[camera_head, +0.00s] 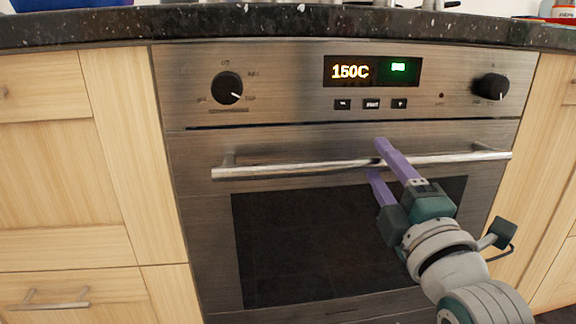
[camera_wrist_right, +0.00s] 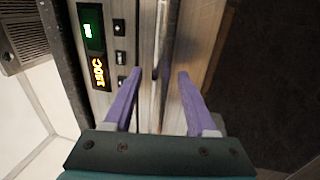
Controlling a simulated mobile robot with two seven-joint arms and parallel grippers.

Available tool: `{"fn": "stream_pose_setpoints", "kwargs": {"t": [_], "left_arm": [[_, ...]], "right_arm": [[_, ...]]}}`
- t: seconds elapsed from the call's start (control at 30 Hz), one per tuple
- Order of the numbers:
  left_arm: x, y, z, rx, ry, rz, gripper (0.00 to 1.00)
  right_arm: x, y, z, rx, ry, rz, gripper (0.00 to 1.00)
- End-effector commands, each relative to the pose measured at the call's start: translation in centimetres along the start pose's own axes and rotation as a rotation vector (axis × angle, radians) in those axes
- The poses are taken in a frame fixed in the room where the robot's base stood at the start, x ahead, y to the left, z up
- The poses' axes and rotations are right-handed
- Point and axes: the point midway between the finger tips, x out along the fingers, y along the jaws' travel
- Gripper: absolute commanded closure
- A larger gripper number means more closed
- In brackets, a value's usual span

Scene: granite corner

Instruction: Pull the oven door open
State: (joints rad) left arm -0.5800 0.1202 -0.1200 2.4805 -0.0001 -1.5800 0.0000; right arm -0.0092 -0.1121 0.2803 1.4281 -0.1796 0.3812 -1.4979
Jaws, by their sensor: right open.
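The oven door (camera_head: 210,230) is shut in the head view, with a dark glass window (camera_head: 310,240). Its long metal bar handle (camera_head: 290,170) runs across the top of the door. My right gripper (camera_head: 376,157) is open at the handle, right of its middle, with one purple finger above the bar and one below. In the right wrist view the handle (camera_wrist_right: 160,75) runs between the two open fingers of the right gripper (camera_wrist_right: 160,75). I cannot tell whether either finger touches the bar. My left gripper is not in view.
The control panel above the door has a lit display (camera_head: 372,71), a left knob (camera_head: 227,88) and a right knob (camera_head: 490,87). Wooden cabinets (camera_head: 115,130) flank the oven. A dark granite counter (camera_head: 290,22) overhangs it.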

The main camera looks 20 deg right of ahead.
Motion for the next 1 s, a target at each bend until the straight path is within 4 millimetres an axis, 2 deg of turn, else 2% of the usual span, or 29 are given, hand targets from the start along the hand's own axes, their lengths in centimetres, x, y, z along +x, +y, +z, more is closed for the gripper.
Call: {"fn": "stream_pose_setpoints", "kwargs": {"t": [0.17, 0.43, 0.9, 0.93, 1.0], "left_arm": [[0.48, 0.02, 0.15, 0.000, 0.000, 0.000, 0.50], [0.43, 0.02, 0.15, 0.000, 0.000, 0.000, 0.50], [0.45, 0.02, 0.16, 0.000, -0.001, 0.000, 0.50], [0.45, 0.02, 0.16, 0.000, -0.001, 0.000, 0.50], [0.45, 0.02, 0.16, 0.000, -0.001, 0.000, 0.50]], "right_arm": [[1.32, -0.06, 0.01, 0.000, 0.000, 0.000, 0.43], [1.43, -0.01, 0.00, 0.000, 0.000, -0.002, 0.44], [1.40, -0.03, -0.01, 0.000, 0.000, -0.002, 0.97], [1.40, -0.02, -0.01, 0.000, 0.000, -0.002, 1.00], [1.40, -0.02, -0.01, 0.000, 0.000, -0.002, 1.00]]}}
